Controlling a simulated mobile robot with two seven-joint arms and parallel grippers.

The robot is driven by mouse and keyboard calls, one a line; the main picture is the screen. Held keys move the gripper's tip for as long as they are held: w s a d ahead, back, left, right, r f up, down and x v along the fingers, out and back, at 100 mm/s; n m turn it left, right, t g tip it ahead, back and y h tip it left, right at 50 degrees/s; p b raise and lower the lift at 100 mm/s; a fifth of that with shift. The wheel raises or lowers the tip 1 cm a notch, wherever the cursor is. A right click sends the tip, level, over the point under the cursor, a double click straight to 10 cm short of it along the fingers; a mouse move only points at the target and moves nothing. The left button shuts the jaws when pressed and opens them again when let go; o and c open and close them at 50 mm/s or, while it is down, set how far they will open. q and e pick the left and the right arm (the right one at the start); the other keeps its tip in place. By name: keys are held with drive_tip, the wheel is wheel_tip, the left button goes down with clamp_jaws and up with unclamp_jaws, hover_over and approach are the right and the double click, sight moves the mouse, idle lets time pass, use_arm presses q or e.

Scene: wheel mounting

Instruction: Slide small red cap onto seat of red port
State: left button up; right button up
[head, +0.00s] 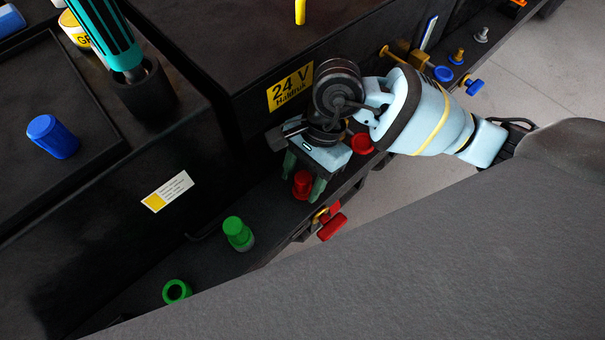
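A small red stepped cylinder (302,185), which may be the cap, stands at the ledge between the fingers of my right gripper (303,181). The fingers point down and lie close on both sides of it. I cannot tell whether they press on it. A red round piece (362,143), partly hidden by my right arm, sits further up the ledge to the right. I cannot tell for certain which red piece is the port. My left gripper is not in view.
The dark ledge also bears a green stepped piece (238,233) and a green ring (176,291). A red T-shaped fitting (332,226) sits at the ledge's outer edge. The black "24 V" box (291,86) rises behind the gripper. A blue cap (53,137) lies at left.

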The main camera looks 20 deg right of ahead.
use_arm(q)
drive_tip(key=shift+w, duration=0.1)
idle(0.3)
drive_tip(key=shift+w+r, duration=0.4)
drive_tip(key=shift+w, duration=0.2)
use_arm(e)
drive_tip(key=v, duration=0.8)
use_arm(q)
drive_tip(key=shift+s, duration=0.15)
use_arm(e)
drive_tip(key=shift+s+a+f, duration=0.1)
